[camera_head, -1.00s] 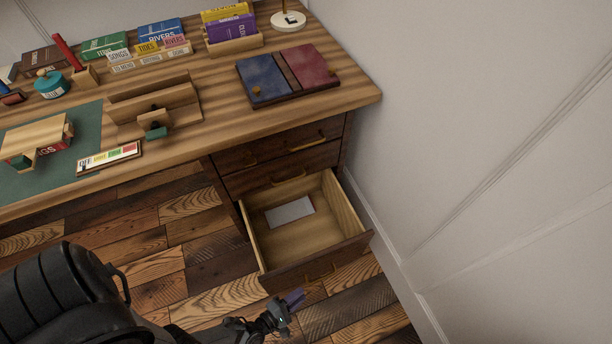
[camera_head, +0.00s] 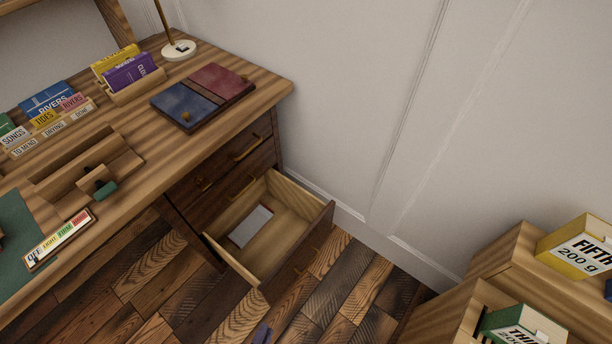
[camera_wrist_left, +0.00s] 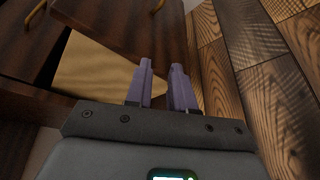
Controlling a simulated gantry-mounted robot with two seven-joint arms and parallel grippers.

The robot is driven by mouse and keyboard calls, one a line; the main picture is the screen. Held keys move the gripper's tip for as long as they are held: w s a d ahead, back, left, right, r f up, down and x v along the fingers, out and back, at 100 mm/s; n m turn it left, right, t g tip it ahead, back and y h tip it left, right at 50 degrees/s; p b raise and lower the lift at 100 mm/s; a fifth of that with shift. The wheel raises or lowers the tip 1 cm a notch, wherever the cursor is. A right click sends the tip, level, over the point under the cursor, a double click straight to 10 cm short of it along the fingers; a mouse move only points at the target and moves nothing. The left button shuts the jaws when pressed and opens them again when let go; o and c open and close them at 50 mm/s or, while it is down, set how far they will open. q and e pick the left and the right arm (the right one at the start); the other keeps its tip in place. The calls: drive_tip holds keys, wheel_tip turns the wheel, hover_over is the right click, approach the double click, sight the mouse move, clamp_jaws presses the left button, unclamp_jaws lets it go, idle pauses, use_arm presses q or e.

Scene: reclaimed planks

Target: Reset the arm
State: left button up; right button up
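My left gripper shows in the head view only as a purple fingertip (camera_head: 262,333) at the bottom edge, just in front of the open drawer (camera_head: 312,238). In the left wrist view its two purple fingers (camera_wrist_left: 162,88) stand apart with a narrow empty gap between them. The gripper is open and holds nothing. The pale bottom of the drawer (camera_wrist_left: 95,70) shows to the left of the fingers, and floor planks (camera_wrist_left: 235,70) to the right. The rest of my left arm is out of the head view. My right gripper is in neither view.
The lowest drawer stands open with a white card (camera_head: 250,226) inside. The desk (camera_head: 262,85) carries a blue-and-red folder (camera_head: 187,106), card racks and a label strip (camera_head: 58,240). Wooden crates with a yellow box (camera_head: 578,247) and a green box (camera_head: 522,325) stand at lower right.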

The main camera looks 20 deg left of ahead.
use_arm(q)
drive_tip(key=w+r+m+g+h+p, duration=0.15)
drive_tip(key=w+r+m+p, duration=0.4)
drive_tip(key=r, duration=0.95)
drive_tip(key=w+a+r+m+g+p, duration=0.1)
drive_tip(key=w+r+m+g+p, duration=0.15)
drive_tip(key=r+m+p, duration=0.9)
drive_tip(key=w+r+m+g+p, duration=0.1)
drive_tip(key=w+r+p, duration=0.3)
drive_tip(key=r, duration=1.5)
drive_tip(key=s+a+r+m+g+y, duration=0.2)
drive_tip(key=s+a+r+m+g, duration=0.1)
drive_tip(key=s+r+m+g, duration=0.55)
wheel_tip(320, 180, up, 37)
drive_tip(key=t+p, duration=0.2)
drive_tip(key=p, duration=3.4)
drive_tip(key=shift+s+r+n+p, duration=0.15)
drive_tip(key=shift+n+p, duration=0.25)
drive_tip(key=shift+n, duration=0.05)
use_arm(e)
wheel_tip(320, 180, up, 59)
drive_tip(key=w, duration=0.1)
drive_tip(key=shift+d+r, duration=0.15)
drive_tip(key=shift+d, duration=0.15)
